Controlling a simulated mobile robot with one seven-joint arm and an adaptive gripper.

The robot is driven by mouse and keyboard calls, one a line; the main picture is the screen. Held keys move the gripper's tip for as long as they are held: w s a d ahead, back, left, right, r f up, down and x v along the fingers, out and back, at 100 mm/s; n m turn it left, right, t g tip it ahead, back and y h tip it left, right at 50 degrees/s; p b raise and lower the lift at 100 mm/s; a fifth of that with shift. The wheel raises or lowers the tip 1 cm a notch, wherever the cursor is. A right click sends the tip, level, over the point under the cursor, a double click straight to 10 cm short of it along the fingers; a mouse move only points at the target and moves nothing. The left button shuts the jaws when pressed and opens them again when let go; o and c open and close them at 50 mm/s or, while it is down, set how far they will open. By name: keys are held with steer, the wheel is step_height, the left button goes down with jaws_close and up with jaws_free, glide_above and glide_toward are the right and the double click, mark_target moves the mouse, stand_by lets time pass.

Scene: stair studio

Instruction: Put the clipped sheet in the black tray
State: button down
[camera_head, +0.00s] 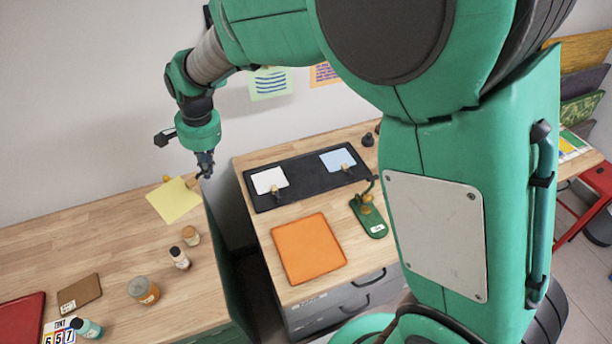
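A yellow sheet (173,201) lies on the left wooden desk, near its back right edge. A small orange-brown piece (166,179) shows at its top edge; it may be its clip. The black tray (305,178) lies on the right desk. It holds a white sheet (268,179) at left and a light blue sheet (338,158) at right, each with a small clip at its lower edge. A bare strip lies between them. My gripper (205,172) points down just right of the yellow sheet, apart from it in the picture. Its fingers are too small and dark to read.
An orange square (308,248) and a green stand (370,215) lie in front of the tray. Jars (143,290) and small bottles (180,258) stand on the left desk. A gap with a dark green panel (225,265) separates the desks. My arm hides the right side.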

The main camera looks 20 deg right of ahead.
steer(key=s+d+f+m, duration=0.4)
steer(key=d+f+m, duration=0.2)
steer(key=d+m, duration=0.2)
steer(key=s+d+f+m+h+b, duration=0.1)
steer(key=s+d+f+m, duration=0.3)
steer(key=d+f+m, duration=0.3)
steer(key=s+d+f+m+g+h, duration=0.1)
steer(key=s+d+f+m, duration=0.3)
steer(key=d, duration=1.1)
steer(key=shift+s+d+f+m, duration=0.2)
steer(key=shift+f+m, duration=0.5)
steer(key=shift+m, duration=0.45)
steer(key=shift+s+d+f+m, duration=0.1)
steer(key=shift+d+f+m, duration=0.1)
steer(key=shift+f+m, duration=0.7)
steer(key=shift+r+m, duration=0.25)
steer(key=shift+w, duration=0.15)
steer(key=w, duration=0.5)
steer(key=w+d+f+b, duration=0.1)
steer(key=w, duration=0.4)
steer(key=w+d+b, duration=0.1)
steer(key=w, duration=0.3)
steer(key=shift+w+d+f, duration=0.15)
steer(key=shift+w+f, duration=0.05)
steer(key=shift+w, duration=0.2)
